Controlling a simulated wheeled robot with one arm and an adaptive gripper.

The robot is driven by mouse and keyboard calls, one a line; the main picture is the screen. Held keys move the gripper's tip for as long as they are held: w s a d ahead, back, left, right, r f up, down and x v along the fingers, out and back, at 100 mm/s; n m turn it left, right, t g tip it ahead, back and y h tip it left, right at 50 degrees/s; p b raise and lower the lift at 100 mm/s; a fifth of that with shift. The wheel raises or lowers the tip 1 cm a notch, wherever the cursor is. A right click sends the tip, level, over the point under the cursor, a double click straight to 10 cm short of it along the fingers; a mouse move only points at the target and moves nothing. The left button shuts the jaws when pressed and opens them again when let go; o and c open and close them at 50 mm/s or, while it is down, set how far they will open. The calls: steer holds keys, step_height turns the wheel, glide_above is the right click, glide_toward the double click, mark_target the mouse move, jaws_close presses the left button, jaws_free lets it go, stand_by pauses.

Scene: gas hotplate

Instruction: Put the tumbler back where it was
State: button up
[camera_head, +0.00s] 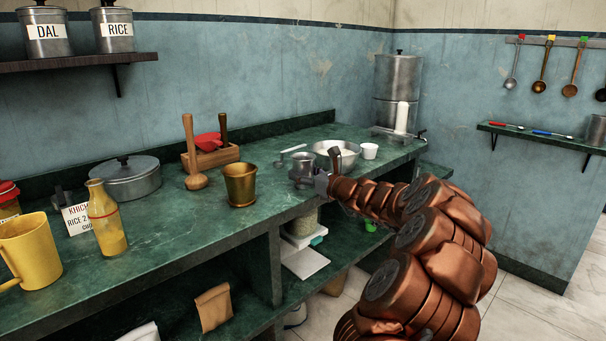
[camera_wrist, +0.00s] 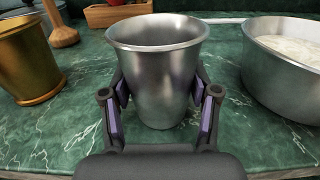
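A steel tumbler (camera_wrist: 157,75) with a flared rim stands upright between the fingers of my gripper (camera_wrist: 160,92). The pads appear to press its sides, and the gripper looks shut on it. In the head view the tumbler (camera_head: 302,163) is at the counter's front part, with my gripper (camera_head: 318,181) at its right side. Its base is at or very near the counter top; I cannot tell whether it touches. A brass tumbler (camera_head: 240,184) stands apart to the left, also in the wrist view (camera_wrist: 28,62).
A wooden box (camera_head: 212,157) and masher (camera_head: 195,179) stand behind the brass tumbler. The green counter (camera_head: 190,222) has bare room in front of them.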

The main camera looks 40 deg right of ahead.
steer(key=o, duration=0.5)
steer(key=shift+c, duration=0.2)
steer(key=shift+r, duration=0.2)
steer(key=s+p, duration=0.2)
steer(key=s, duration=1)
steer(key=shift+a, duration=0.2)
